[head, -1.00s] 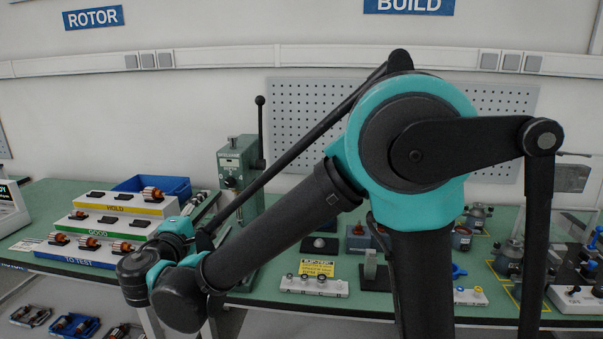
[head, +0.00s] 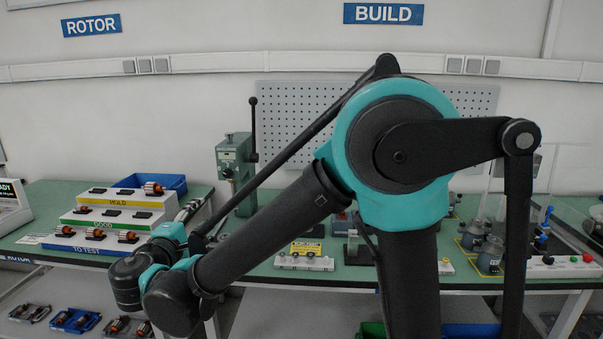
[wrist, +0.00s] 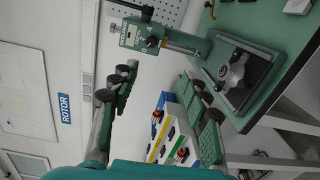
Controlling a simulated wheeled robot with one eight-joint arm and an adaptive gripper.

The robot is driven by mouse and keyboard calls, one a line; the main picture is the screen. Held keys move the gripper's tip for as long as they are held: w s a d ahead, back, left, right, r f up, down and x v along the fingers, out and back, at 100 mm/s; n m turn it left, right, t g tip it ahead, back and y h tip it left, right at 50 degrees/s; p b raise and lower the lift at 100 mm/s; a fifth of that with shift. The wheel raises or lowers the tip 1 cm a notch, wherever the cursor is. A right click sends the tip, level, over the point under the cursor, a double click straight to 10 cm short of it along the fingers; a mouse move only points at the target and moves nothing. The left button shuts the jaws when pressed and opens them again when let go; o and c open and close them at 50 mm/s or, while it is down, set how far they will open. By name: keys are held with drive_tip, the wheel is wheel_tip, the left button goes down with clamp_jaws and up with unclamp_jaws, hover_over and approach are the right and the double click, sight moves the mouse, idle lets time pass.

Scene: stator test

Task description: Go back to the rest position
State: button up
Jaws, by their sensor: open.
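My arm is folded across the head view, with its wrist (head: 150,285) low at the left, in front of the bench. In the wrist view my gripper (wrist: 160,78) is open, its two fingers wide apart with nothing between them. In the head view the gripper is mostly hidden behind my wrist and forearm. The stepped rotor rack (head: 112,213) marked HOLD, GOOD and TO TEST stands on the bench beyond the wrist. It also shows in the wrist view (wrist: 152,154), beyond the fingers and apart from them.
The green bench (head: 280,268) runs across. It bears a green press (head: 236,165), a blue bin (head: 172,183) behind the rack, and a white block (head: 304,262) with a yellow label. Small trays (head: 75,320) sit on the shelf below. The wall behind carries a pegboard (head: 290,110).

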drive_tip(key=w+d+f+m+g+h, duration=0.1)
drive_tip(key=w+d+f+m+g, duration=0.3)
drive_tip(key=d, duration=0.6)
drive_tip(key=w+d+f+m+g+h, duration=0.15)
drive_tip(key=d+f, duration=0.35)
drive_tip(key=d, duration=0.5)
drive_tip(key=w+d+f+m+g+h, duration=0.1)
drive_tip(key=d+f+m+g, duration=0.3)
drive_tip(key=d, duration=0.6)
drive_tip(key=s+d+f+m+g+y, duration=0.4)
drive_tip(key=s+d+f+m, duration=0.4)
drive_tip(key=s+d+f, duration=0.5)
drive_tip(key=shift+s+d+y, duration=0.65)
drive_tip(key=shift+s+d, duration=0.2)
drive_tip(key=shift+d, duration=0.05)
